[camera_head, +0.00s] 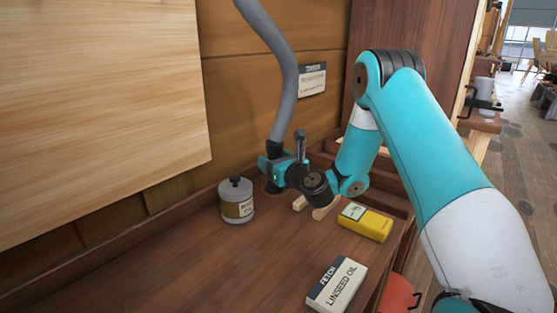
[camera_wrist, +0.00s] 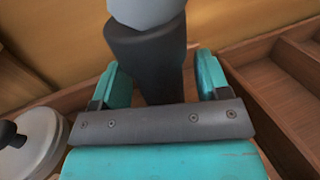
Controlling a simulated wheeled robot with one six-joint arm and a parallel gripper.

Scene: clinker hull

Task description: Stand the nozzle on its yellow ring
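The nozzle is the dark end piece (camera_head: 275,148) of a grey hose (camera_head: 284,90) that hangs down from above. It stands roughly upright at the back of the bench in the head view. In the wrist view the dark nozzle (camera_wrist: 150,60) lies between my two teal fingers, with small gaps visible on both sides. My gripper (camera_head: 276,166) is open around it; it also shows in the wrist view (camera_wrist: 165,80). The nozzle's lower end is hidden behind my gripper. I cannot make out a yellow ring clearly; a brownish patch shows low by the gripper.
A grey lidded tin (camera_head: 236,201) stands left of my gripper. A yellow box (camera_head: 366,224) and a white linseed oil box (camera_head: 336,285) lie to the right. Pale wooden blocks (camera_head: 318,207) lie close to my wrist. Wooden compartments (camera_head: 388,178) line the right. The front left bench is clear.

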